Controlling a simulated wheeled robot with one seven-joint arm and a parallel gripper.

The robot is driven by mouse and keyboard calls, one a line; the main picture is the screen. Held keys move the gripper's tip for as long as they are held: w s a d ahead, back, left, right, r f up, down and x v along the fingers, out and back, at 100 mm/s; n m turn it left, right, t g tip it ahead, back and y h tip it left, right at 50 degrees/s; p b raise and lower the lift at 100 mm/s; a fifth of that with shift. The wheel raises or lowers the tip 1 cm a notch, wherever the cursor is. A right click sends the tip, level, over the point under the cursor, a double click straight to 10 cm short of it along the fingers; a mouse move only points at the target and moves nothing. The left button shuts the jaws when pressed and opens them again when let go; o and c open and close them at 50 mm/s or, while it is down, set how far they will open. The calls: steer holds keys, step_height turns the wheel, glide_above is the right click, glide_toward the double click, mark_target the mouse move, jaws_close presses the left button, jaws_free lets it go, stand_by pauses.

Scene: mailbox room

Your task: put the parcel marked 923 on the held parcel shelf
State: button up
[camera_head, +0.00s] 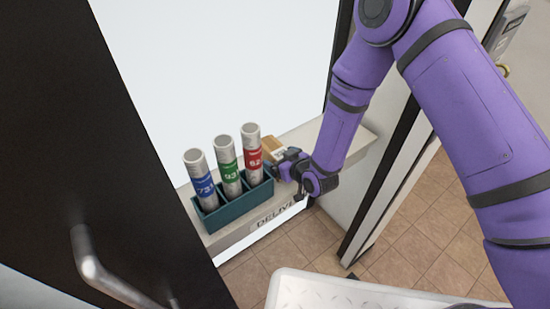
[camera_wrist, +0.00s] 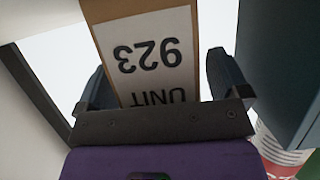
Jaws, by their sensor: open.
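The parcel (camera_head: 272,147) is a small brown box on the pale ledge, just right of the tube rack and partly hidden by my gripper. In the wrist view the parcel (camera_wrist: 148,50) fills the middle, with a white label reading UNIT 923 upside down. My gripper (camera_head: 283,164) is open at the parcel. In the wrist view its two dark fingers (camera_wrist: 160,80) stand on either side of the parcel, with small gaps visible. No shelf marked for held parcels can be made out.
A teal rack (camera_head: 235,205) with three tubes banded blue, green and red stands close left of the gripper. The ledge (camera_head: 325,133) has lettering starting DELIVE and is bare to the right. A dark door with a handle (camera_head: 90,270) is at the left. Tiled floor (camera_head: 410,240) lies right.

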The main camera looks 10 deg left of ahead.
steer(key=c, duration=1.5)
steer(key=shift+r, duration=0.15)
